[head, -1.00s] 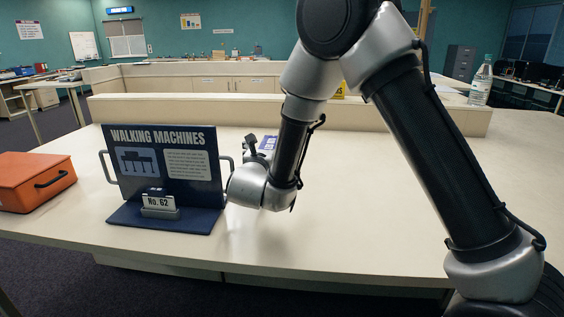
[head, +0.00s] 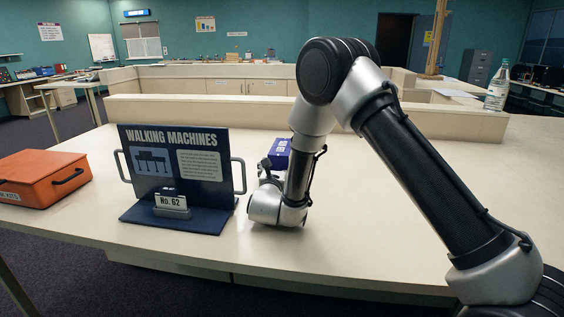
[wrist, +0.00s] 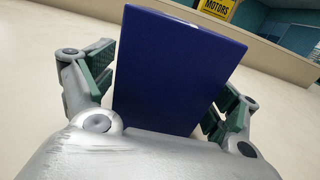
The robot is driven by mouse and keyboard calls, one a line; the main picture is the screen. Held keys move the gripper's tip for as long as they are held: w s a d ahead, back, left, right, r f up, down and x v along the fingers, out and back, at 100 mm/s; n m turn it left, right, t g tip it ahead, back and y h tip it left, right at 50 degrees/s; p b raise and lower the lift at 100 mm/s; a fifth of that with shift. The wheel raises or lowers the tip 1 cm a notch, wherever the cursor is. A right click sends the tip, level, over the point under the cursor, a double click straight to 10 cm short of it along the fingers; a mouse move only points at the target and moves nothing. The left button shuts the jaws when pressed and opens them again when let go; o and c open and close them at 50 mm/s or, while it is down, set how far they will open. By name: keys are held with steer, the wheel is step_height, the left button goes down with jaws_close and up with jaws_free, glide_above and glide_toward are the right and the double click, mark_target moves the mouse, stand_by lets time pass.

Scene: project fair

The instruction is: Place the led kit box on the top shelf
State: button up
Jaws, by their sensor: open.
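A blue-purple box (head: 281,147), which I take for the led kit box, stands on the pale tabletop behind my wrist, partly hidden by my arm. In the wrist view the box (wrist: 178,70) fills the space between the fingers, its broad blue face toward the camera. My gripper (wrist: 166,88) is open, with one green-padded finger on each side of the box. A gap shows on the right; contact on the left is hard to tell. In the head view my gripper (head: 264,168) is low over the table, mostly hidden. I cannot make out a top shelf.
A Walking Machines display board (head: 174,165) with side handles stands just left of my wrist. An orange case (head: 42,178) lies farther left. A low pale ledge (head: 200,112) runs behind, with a water bottle (head: 497,88) at right. A yellow Motors sign (wrist: 217,8) shows beyond the box.

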steer(key=shift+w+d, duration=0.15)
steer(key=shift+w, duration=0.45)
steer(key=c, duration=1.4)
steer(key=shift+o, duration=0.2)
steer(key=shift+r, duration=0.1)
